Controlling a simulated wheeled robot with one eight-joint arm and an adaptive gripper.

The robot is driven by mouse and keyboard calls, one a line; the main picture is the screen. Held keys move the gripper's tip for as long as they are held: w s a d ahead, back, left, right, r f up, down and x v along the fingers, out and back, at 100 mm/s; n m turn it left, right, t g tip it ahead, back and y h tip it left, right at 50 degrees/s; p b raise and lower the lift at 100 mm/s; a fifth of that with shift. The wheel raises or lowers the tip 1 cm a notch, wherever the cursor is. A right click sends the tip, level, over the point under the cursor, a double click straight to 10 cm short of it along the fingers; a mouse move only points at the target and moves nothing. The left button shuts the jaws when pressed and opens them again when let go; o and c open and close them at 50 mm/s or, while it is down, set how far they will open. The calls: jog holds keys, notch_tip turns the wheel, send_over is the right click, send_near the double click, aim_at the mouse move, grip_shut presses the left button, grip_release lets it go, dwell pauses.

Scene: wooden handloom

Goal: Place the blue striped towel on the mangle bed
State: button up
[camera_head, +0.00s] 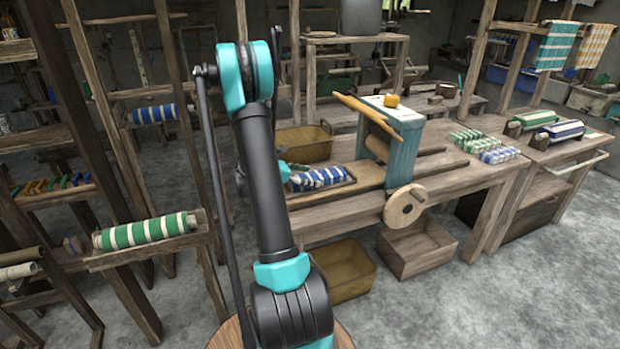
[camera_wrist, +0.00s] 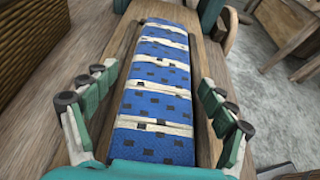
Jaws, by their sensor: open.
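The blue striped towel (camera_wrist: 158,88) is a long blue bundle with white bands and small dark patches. It lies lengthwise on a wooden surface (camera_wrist: 208,62) between the spread fingers of my gripper (camera_wrist: 155,112), apart from them. In the head view, a blue-and-white bundle (camera_head: 322,177) that looks like this towel lies at the left end of the mangle bed (camera_head: 372,179). The blue mangle frame (camera_head: 404,150), with its roller and round wooden wheel (camera_head: 403,206), stands right of it. My gripper is open and empty. In the head view, my arm mostly hides it.
A wicker basket (camera_head: 304,144) stands behind the towel. A yellow bin (camera_head: 345,270) and a wooden crate (camera_head: 416,248) sit on the floor. Several small rolls (camera_head: 486,146) lie on the bench at the right. A green striped roll (camera_head: 145,231) rests on the left rack.

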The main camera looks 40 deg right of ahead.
jog(key=v, duration=1)
jog(key=shift+a+r, duration=0.1)
jog(key=shift+a, duration=0.1)
jog(key=shift+w+a+r, duration=0.15)
jog(key=shift+a+r, duration=0.1)
jog(key=shift+a, duration=0.5)
jog(key=shift+s+a+r+t+y, duration=0.1)
jog(key=shift+s+a+t+y, duration=0.2)
jog(key=shift+s, duration=0.05)
jog(key=s+a+f+m+t+y, duration=0.2)
jog(key=s+a+m+y, duration=0.4)
jog(key=s+a, duration=0.4)
jog(key=s+a+f+m+t+y, duration=0.3)
jog(key=s+a+m+y, duration=0.3)
jog(key=a, duration=1)
jog(key=s+m+t, duration=0.1)
jog(key=s+m, duration=0.2)
jog(key=s, duration=0.1)
jog(key=shift+s+f+t+y, duration=0.2)
jog(key=shift+s+t+y, duration=0.1)
jog(key=shift+t, duration=0.1)
jog(key=shift+d, duration=0.1)
jog(key=shift+c, duration=0.4)
